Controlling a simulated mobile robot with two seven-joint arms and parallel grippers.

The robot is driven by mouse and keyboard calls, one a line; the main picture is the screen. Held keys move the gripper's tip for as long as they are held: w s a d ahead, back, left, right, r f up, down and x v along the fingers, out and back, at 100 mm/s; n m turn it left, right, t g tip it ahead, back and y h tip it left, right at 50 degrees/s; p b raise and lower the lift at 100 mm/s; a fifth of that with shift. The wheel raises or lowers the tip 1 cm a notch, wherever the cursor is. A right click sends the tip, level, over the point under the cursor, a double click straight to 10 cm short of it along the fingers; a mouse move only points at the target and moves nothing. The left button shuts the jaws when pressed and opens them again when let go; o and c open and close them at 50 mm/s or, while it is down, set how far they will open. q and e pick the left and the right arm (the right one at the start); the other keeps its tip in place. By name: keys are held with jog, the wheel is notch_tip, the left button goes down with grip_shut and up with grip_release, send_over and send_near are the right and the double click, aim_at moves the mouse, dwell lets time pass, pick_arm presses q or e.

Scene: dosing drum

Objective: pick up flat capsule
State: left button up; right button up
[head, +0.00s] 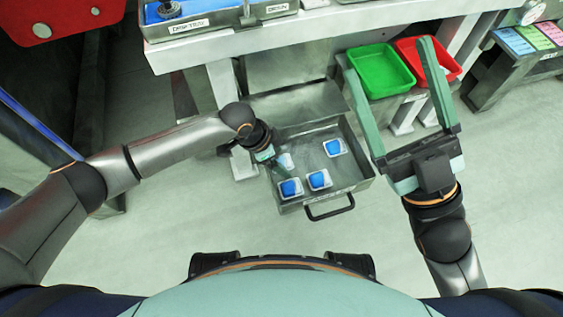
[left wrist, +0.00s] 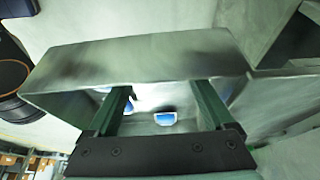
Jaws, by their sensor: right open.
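Several blue-and-white capsules lie in an open metal drawer (head: 350,192): one at the back right (head: 334,148), one at the front middle (head: 319,180) and one at the front left (head: 290,188). A paler piece (head: 286,161) shows beside my left gripper (head: 277,166), which partly covers it. I cannot tell which capsule is the flat one. My left gripper reaches down into the drawer's left side. In the left wrist view its fingers (left wrist: 163,100) are apart, with a blue-and-white capsule (left wrist: 165,118) visible beyond the gap. My right gripper (head: 388,58) is open and empty, right of the drawer.
The drawer's walls surround the capsules, and its black handle (head: 330,208) faces me. A green bin (head: 380,70) and a red bin (head: 430,57) stand behind my right gripper. A metal bench (head: 300,38) runs along the back. The floor in front is clear.

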pick_arm(q)
jog(key=c, duration=0.7)
